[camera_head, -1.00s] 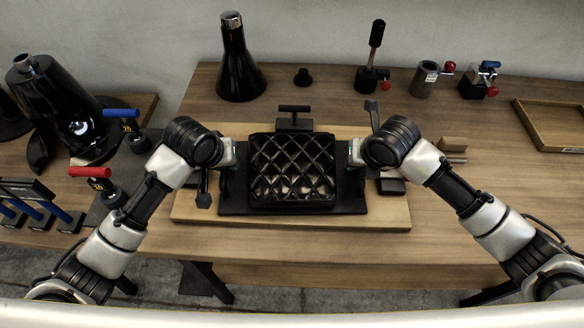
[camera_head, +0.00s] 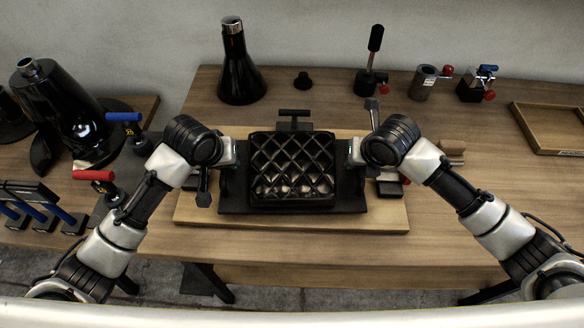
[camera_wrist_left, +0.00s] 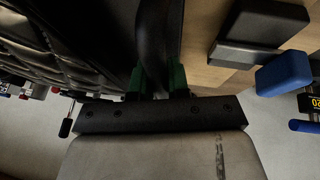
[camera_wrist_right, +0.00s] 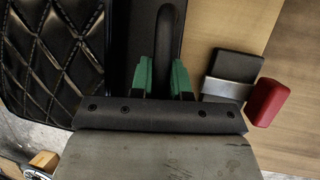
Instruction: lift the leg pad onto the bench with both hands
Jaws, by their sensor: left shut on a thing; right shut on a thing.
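The leg pad (camera_head: 292,160) is a black quilted cushion on a dark base plate (camera_head: 232,203), over a light wooden board in the middle of the head view. Its quilted face also shows in the right wrist view (camera_wrist_right: 55,50). My left gripper (camera_head: 231,155) is shut on a dark curved handle at the pad's left side, its green fingers flanking it in the left wrist view (camera_wrist_left: 158,80). My right gripper (camera_head: 352,153) is shut on the matching right handle (camera_wrist_right: 170,30). The pad looks level; the gap beneath it is hard to see.
The wooden board (camera_head: 390,218) lies on the workbench (camera_head: 470,190). Blocks with coloured ends, blue (camera_wrist_left: 284,74) and red (camera_wrist_right: 267,102), sit close beside the handles. A black cone (camera_head: 240,75) and a lever tool (camera_head: 372,70) stand behind. A shallow tray (camera_head: 545,130) is at right.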

